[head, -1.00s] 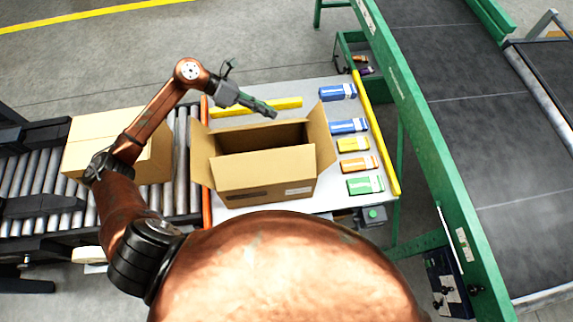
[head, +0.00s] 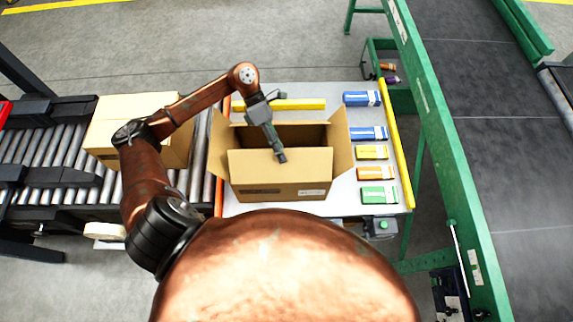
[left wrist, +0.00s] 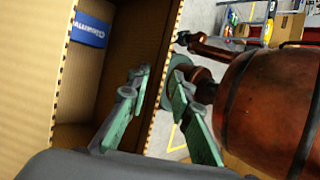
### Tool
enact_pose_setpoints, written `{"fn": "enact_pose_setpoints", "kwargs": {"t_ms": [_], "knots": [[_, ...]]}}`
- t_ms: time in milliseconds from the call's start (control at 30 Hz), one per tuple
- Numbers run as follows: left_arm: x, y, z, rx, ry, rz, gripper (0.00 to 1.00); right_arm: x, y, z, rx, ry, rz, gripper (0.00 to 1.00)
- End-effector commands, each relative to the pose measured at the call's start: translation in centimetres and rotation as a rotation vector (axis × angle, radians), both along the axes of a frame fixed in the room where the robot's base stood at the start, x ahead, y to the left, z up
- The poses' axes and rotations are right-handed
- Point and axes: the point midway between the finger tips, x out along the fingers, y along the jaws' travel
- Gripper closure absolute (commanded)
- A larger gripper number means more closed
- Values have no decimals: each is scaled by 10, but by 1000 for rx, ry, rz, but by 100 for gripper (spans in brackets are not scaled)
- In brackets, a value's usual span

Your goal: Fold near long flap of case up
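The open case (head: 310,194) stands on the light table, its left and right flaps splayed outward. Its near long flap (head: 250,166) shows as a broad panel rising along the near side; its exact tilt is hard to judge. My left gripper (head: 281,158) reaches over the case, its tip at the top edge of this flap. In the left wrist view the gripper (left wrist: 160,76) is open, with its fingers apart on either side of a cardboard edge. A blue item (left wrist: 89,29) shows inside the case.
Several small cartons, such as the green one (head: 379,195), line the table's right side beside a yellow rail (head: 397,150). Another yellow bar (head: 300,104) lies behind the case. A closed carton (head: 110,125) sits on the roller conveyor (head: 60,190) at left.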

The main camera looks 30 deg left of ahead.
Motion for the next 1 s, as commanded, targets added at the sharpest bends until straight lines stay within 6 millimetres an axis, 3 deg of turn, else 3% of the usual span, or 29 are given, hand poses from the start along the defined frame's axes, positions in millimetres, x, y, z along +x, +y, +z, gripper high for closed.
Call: {"fn": "enact_pose_setpoints", "kwargs": {"t_ms": [300,700,1000], "knots": [[-14,-30,-32,-1,0,0,80,1,-1,2,-1,-2,-1,60],[-17,-35,-39,0,0,2,80,1,0,3,-1,-2,-1,60],[-17,-35,-39,0,0,2,100,1,0,3,-1,-3,-2,60]]}}
